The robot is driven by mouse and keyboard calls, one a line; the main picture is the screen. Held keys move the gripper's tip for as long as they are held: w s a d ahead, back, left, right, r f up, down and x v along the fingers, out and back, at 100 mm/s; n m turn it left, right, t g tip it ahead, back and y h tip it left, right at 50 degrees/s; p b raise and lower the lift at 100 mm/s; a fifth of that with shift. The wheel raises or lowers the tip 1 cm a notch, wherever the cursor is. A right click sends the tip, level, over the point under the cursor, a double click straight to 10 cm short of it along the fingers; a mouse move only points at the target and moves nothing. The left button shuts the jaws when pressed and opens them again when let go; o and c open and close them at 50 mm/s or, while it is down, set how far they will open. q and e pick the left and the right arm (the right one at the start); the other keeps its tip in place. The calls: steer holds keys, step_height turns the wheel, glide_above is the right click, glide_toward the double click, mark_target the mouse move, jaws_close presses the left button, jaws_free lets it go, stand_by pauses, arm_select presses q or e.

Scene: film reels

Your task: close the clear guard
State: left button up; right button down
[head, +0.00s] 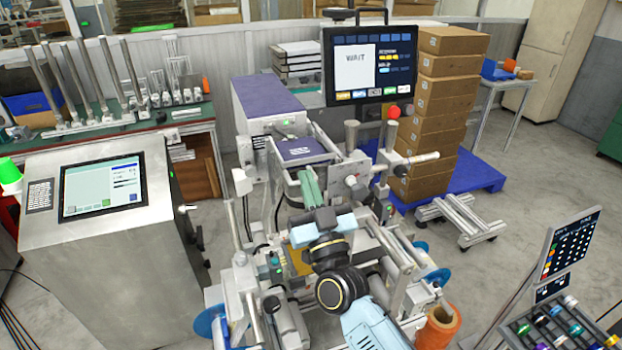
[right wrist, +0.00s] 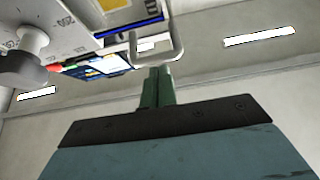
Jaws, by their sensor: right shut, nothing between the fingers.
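My right gripper (head: 308,172) reaches over the middle of the labelling machine, its arm coming up from the bottom. Its green fingers are together and empty. In the right wrist view the shut fingers (right wrist: 158,86) point up towards a thin metal U-shaped handle or bracket (right wrist: 158,50) on a grey machine part. The fingertips look close to this bracket; I cannot tell whether they touch it. The clear guard itself I cannot pick out with certainty, as its see-through surface does not stand out and my arm covers part of the machine. My left gripper is not in view.
The machine's screen (head: 368,63) stands behind, with a red button (head: 393,112) below it. A purple-topped unit (head: 268,95) is behind on the left. A steel cabinet (head: 100,235) is at the left. Stacked cartons (head: 442,95) stand at the back right. An orange roll (head: 438,328) sits front right.

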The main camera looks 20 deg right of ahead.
steer(key=shift+f, duration=0.25)
step_height(320, 180, down, 13)
steer(key=b, duration=0.9)
steer(key=shift+f, duration=0.15)
